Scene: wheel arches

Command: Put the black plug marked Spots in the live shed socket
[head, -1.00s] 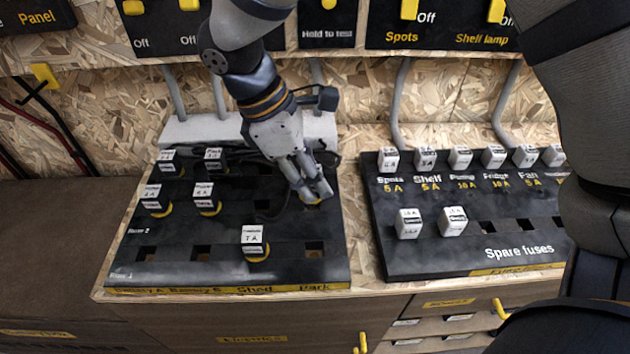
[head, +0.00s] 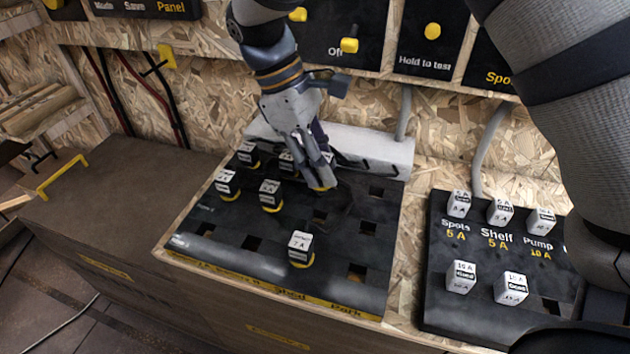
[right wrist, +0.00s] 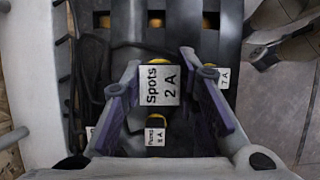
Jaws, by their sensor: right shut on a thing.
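The plug marked Spots 2 A (right wrist: 160,86) is between the fingers of my right gripper (right wrist: 165,92) in the right wrist view, its white label facing the camera. In the head view my right gripper (head: 322,182) is shut on it over the back part of the black socket board (head: 225,257), around the Shed column. A yellow edge shows at the fingertips. I cannot tell whether the plug is in a socket or just above one. A 7 A plug (head: 300,246) stands in the Shed column's front row. My left gripper is out of view.
Several other labelled plugs (head: 270,192) stand at the board's left. Empty square holes (head: 357,271) show in the Park column. A pale ledge (head: 385,150) and the wall are behind. My other arm fills the upper right.

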